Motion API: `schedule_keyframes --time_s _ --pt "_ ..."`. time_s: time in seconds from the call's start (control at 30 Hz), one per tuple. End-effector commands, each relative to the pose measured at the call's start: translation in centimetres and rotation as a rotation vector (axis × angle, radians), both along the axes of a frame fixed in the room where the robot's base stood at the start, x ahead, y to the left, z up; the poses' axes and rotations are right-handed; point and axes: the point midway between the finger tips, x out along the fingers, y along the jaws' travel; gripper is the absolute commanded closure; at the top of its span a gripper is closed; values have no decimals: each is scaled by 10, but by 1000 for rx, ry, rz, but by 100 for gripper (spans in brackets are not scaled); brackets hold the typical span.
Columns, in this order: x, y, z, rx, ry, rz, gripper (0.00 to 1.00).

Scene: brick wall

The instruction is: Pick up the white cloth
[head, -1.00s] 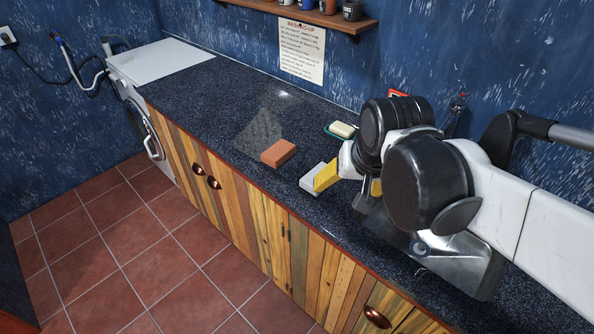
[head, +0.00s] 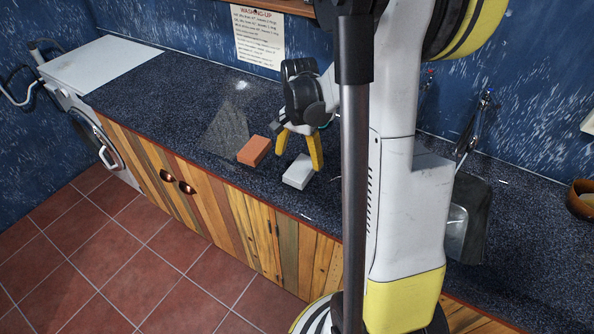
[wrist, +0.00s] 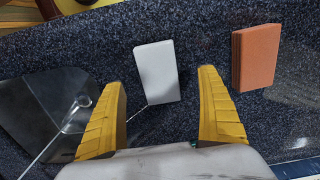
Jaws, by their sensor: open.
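The white cloth (head: 298,172) is a flat, folded, light grey-white rectangle lying on the dark speckled counter, near its front edge. It also shows in the wrist view (wrist: 157,72), ahead of and between my fingertips. My gripper (head: 299,156) points down just behind the cloth, with its yellow fingers spread and nothing between them. In the wrist view my gripper (wrist: 160,80) has one finger on each side of the cloth's line. I cannot tell the exact height of the fingertips above the counter.
An orange folded block (head: 254,150) lies just left of the cloth. A metal sink (head: 468,222) with a tap is to the right, partly behind my arm. The counter (head: 160,100) is clear to the left. A brown bowl (head: 582,200) sits far right.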

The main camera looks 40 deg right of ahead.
Motion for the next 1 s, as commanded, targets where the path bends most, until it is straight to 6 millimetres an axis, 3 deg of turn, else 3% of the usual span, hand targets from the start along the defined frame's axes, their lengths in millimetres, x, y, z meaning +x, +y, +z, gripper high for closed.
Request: schedule_keyframes --time_s 0.23,0.5,0.73,0.77,0.9,1.0 --pt "-1 1 -19 -1 -1 2 14" --pt "-5 2 -60 -1 -1 2 14" --pt "-5 2 -60 -1 -1 2 14" --pt "-5 2 -60 -1 -1 2 19" --pt "-5 2 -60 -1 -1 2 62" --pt "-5 2 -60 -1 -1 2 66"
